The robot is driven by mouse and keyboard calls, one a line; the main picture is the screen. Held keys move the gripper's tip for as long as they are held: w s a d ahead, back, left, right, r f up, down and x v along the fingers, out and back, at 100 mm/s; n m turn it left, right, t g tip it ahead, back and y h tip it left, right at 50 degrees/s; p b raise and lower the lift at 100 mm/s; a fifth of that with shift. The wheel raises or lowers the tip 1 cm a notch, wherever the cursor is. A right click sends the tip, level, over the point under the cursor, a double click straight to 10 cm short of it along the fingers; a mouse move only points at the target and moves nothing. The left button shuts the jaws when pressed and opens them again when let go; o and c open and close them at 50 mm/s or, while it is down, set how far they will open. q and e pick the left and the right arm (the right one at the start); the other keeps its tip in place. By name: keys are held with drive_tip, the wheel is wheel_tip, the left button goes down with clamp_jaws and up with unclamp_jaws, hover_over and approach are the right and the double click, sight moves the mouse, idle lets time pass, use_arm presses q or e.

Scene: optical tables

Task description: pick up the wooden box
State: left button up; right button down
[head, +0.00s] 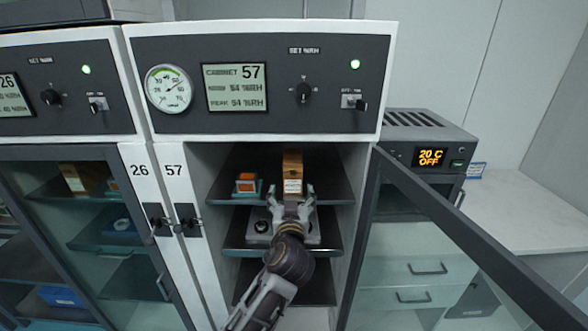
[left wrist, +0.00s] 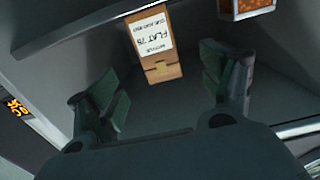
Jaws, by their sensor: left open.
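The wooden box (head: 292,168) stands on the top shelf (head: 324,188) of open cabinet 57, with a white label on its front. In the left wrist view the wooden box (left wrist: 160,71) shows beyond and between the fingers, its label reading "FLAT 75" upside down. My left gripper (head: 290,196) is in front of the wooden box, at about the height of the shelf. The left wrist view shows my left gripper (left wrist: 163,85) open, with nothing between its fingers. My right gripper is not in view.
An orange-topped item (head: 246,183) sits on the same shelf, left of the box; it also shows in the left wrist view (left wrist: 246,8). The open glass door (head: 440,250) swings out on the right. A middle shelf (head: 240,246) holds grey equipment.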

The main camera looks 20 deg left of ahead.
sight(293, 177)
use_arm(q)
drive_tip(key=shift+s+d+r, duration=0.1)
drive_tip(key=shift+d+r, duration=0.05)
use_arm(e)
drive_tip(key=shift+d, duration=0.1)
use_arm(q)
drive_tip(key=p+x, duration=0.1)
drive_tip(key=x, duration=0.7)
drive_tip(key=shift+p, duration=0.35)
drive_tip(key=shift+w, duration=0.35)
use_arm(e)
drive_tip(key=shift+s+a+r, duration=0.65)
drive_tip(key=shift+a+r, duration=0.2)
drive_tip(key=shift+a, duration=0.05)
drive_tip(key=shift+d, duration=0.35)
